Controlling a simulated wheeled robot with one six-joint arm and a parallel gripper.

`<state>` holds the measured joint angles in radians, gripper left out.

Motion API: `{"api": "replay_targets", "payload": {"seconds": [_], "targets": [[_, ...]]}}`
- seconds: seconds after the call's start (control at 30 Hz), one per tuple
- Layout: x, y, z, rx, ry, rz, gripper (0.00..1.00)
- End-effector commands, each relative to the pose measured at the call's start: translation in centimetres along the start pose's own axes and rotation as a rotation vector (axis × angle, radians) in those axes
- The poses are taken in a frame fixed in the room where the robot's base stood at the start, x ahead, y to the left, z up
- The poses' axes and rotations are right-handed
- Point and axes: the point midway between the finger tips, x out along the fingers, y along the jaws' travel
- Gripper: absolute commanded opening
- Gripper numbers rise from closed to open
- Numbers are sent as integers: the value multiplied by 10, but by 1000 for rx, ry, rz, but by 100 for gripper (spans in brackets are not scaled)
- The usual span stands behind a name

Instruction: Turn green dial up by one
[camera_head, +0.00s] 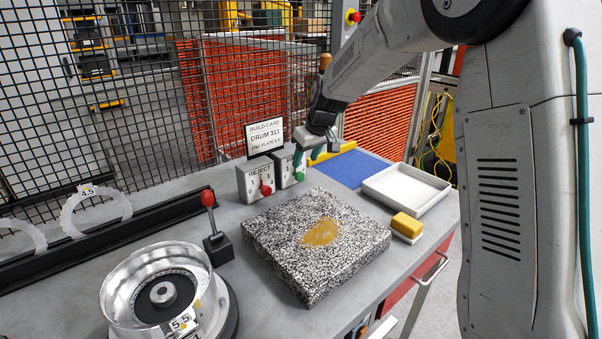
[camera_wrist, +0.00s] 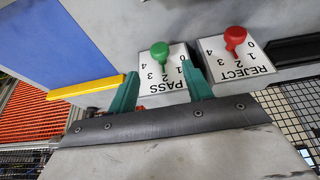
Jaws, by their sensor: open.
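The green dial (camera_wrist: 160,52) is a knob with a round head on a white-faced box marked PASS (camera_wrist: 168,85), numbered 0 to 4. In the wrist view its narrow end points toward about the 2. In the head view the green dial (camera_head: 299,176) is on the front of the right-hand box. My gripper (camera_wrist: 162,86) is open and empty, its teal fingers on either side of the PASS face in the wrist view. In the head view my gripper (camera_head: 308,155) is at the top of this box and partly hides it. I cannot tell whether it touches.
The REJECT box with a red dial (camera_head: 266,189) stands close beside. A build card (camera_head: 264,137) is behind. A speckled block (camera_head: 285,245), a red-knobbed lever (camera_head: 209,205), a white tray (camera_head: 405,190), a yellow sponge (camera_head: 407,226) and a metal drum (camera_head: 120,300) share the bench.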

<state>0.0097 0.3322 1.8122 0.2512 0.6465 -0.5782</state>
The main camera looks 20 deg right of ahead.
Motion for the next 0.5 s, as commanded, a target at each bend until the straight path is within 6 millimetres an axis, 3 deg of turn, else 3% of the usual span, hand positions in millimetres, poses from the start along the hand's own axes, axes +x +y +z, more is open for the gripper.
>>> {"api": "replay_targets", "payload": {"seconds": [0.3, 0.5], "targets": [[50, 0, 1, 2, -4, -2, 50], [67, -1, 1, 1, -2, -1, 50]]}}
